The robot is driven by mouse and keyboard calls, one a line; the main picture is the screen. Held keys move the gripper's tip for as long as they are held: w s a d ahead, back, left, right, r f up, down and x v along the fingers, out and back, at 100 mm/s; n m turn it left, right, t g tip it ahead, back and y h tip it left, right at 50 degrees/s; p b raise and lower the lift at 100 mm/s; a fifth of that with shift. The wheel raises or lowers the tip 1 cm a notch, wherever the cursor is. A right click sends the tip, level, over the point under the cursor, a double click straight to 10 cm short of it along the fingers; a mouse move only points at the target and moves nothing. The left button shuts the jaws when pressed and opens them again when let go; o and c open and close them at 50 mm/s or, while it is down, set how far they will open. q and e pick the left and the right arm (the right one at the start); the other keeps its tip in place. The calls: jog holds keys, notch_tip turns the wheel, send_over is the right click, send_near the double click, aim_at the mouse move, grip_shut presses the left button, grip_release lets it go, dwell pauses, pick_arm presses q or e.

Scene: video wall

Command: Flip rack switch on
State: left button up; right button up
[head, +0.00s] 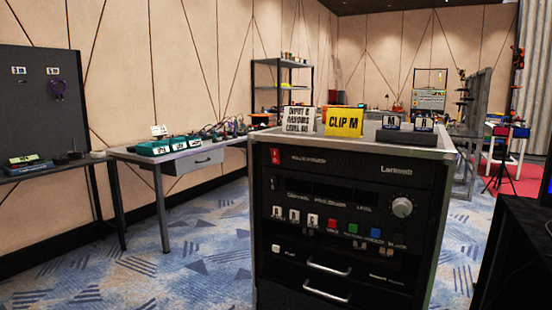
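The black equipment rack (345,270) with a pale metal frame stands in the middle of the head view, its front panel facing me. A small red switch (275,156) sits at the panel's upper left, beside small white lettering that seems to read "RACK POWER". Its on or off position is too small to tell. The display strip (340,193) below it is dark. Neither of my grippers is in view.
A "CLIP M" yellow sign (344,121) and a white sign (298,119) stand on the rack's top. The panel also has a round knob (402,207) and several coloured buttons. A grey table (125,153) stands left; a dark edge (515,250) is close at right. Patterned carpet is open at left.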

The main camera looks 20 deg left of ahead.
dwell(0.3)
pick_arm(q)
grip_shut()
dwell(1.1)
